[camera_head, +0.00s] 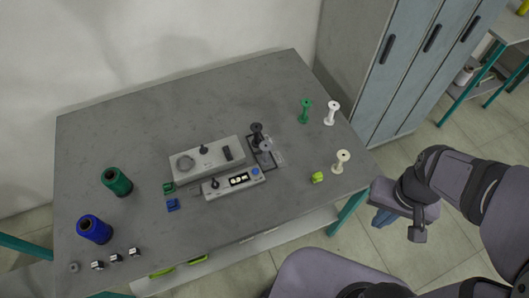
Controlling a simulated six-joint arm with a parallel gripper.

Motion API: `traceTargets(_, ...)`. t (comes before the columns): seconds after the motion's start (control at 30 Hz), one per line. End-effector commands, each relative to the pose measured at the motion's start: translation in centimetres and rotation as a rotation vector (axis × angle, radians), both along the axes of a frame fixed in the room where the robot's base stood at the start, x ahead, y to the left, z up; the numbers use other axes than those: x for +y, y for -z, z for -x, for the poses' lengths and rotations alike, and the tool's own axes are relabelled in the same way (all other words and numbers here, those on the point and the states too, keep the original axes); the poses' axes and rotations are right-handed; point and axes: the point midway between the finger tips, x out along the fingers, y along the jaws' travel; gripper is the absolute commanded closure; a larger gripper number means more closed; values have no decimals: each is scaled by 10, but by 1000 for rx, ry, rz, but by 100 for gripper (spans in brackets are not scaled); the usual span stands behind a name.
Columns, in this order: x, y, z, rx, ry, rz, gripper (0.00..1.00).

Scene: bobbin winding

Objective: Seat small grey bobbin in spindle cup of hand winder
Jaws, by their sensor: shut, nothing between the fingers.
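A small grey bobbin (265,146) stands in front of a dark bobbin on a dark-outlined plate, right of the winder. The hand winder appears to be the light grey box (207,161) mid-table. A round grey fitting (185,163) at its left end may be the spindle cup; its inside is too small to make out. My arm is folded at the right, off the table. My gripper appears to be the small dark end (417,234) hanging over the floor, shut and empty, well away from the bobbin and winder.
A display unit (234,184) sits before the winder. Green (306,111), white (332,113) and cream (341,161) bobbins and a lime object (317,177) stand right. Green (117,182) and blue (95,230) thread spools stand left. Grey lockers (400,70) rise behind the right edge.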

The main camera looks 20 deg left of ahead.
Motion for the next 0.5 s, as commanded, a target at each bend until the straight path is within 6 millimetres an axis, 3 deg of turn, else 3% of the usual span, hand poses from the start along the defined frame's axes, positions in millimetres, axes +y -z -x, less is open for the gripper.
traceTargets(0.33,0,0,0,0,0,0,100)
traceTargets(0.5,5,2,0,0,-21,0,59)
